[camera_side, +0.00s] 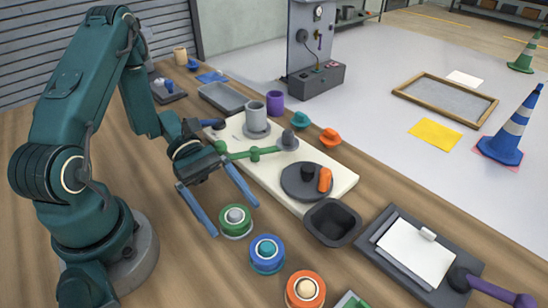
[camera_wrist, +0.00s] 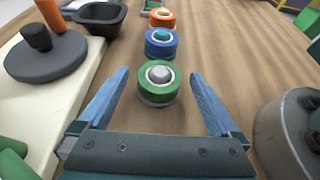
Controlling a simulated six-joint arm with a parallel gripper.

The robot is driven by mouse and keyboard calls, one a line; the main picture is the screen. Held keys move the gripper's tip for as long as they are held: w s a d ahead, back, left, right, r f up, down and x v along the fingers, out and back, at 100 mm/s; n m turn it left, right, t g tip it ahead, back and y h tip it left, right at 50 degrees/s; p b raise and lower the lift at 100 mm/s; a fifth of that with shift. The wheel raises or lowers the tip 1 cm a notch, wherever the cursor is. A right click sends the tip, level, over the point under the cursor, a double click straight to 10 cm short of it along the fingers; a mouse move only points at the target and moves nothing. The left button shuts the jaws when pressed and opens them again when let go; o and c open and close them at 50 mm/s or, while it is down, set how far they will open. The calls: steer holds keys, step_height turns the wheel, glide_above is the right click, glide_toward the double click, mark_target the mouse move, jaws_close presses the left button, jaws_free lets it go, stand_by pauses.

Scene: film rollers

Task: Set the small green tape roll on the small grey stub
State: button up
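The green tape roll (camera_side: 236,221) lies flat on the wooden table with a rounded grey knob in its middle. It also shows in the wrist view (camera_wrist: 157,90). My gripper (camera_side: 235,219) is open and empty, its two blue fingers spread on either side of the green roll in both views. I cannot tell their height above the table. On the cream board, a grey stub (camera_side: 289,139) stands by a green bar, a grey cylinder (camera_side: 256,114) stands on a grey disc, and a dark stub (camera_side: 308,171) stands on a dark disc. I cannot tell which stub is meant.
A blue roll (camera_side: 267,254) and an orange roll (camera_side: 305,290) stand in line with the green one. A black bin (camera_side: 332,222) and a clipboard (camera_side: 415,252) lie to their right.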

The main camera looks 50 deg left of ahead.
steer(key=shift+r, duration=0.65)
steer(key=r, duration=0.1)
steer(key=a+r, duration=0.1)
steer(key=r, duration=0.1)
steer(key=shift+a+r, duration=0.1)
steer(key=shift+r, duration=0.1)
steer(key=s+a+r, duration=0.2)
steer(key=a+r, duration=0.4)
steer(key=a, duration=0.4)
steer(key=shift+s+r, duration=0.15)
steer(key=shift+s, duration=0.2)
